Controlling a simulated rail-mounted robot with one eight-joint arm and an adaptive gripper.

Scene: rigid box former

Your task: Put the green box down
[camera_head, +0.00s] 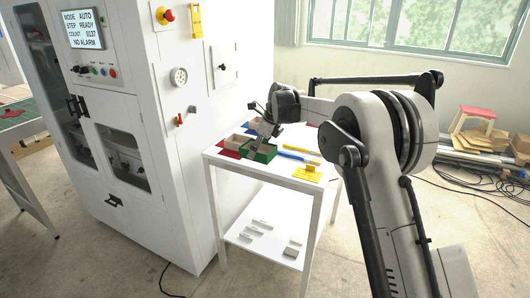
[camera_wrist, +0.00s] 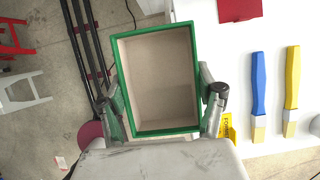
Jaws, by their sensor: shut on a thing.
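The green box (camera_head: 262,156) is an open, empty box with green outer walls and a pale inside. In the wrist view the green box (camera_wrist: 155,75) sits between the two fingers of my gripper (camera_wrist: 165,103), one finger at each side wall. My gripper (camera_head: 270,128) is shut on it. In the head view the box appears at the front edge of the white table (camera_head: 285,179). In the wrist view most of it overlaps the floor beside the table. I cannot tell whether its underside touches the tabletop.
A red piece (camera_wrist: 240,9) lies on the table. A blue-handled tool (camera_wrist: 258,85) and a yellow-handled tool (camera_wrist: 292,80) lie to the right, with a yellow item (camera_head: 307,173) near the table's right corner. A white machine cabinet (camera_head: 150,130) stands left of the table.

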